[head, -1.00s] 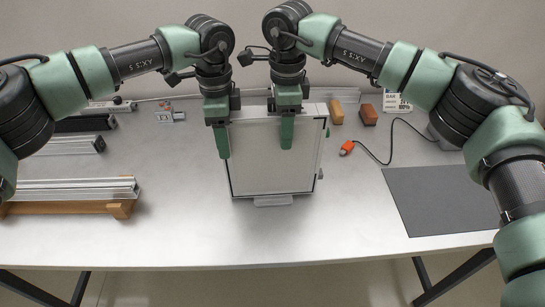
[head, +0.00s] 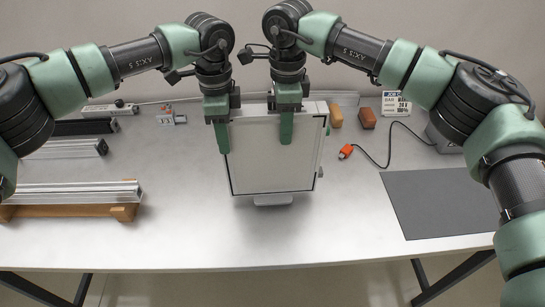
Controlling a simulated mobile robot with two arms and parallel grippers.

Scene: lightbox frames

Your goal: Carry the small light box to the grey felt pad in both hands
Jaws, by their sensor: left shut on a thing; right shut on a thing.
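The small light box (head: 274,160) stands upright near the middle of the table, its pale panel facing me in a thin dark frame. My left gripper (head: 222,137) is shut on the light box at its top left corner. My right gripper (head: 286,128) is shut on the top edge, right of the middle. One finger of each shows in front of the panel; the fingers behind are hidden. The grey felt pad (head: 447,204) lies flat and bare at the right of the table, apart from the box.
An orange plug (head: 346,152) with a black cable lies between box and pad. Aluminium profiles (head: 75,191) on a wooden rack lie at the left. The front table strip is clear.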

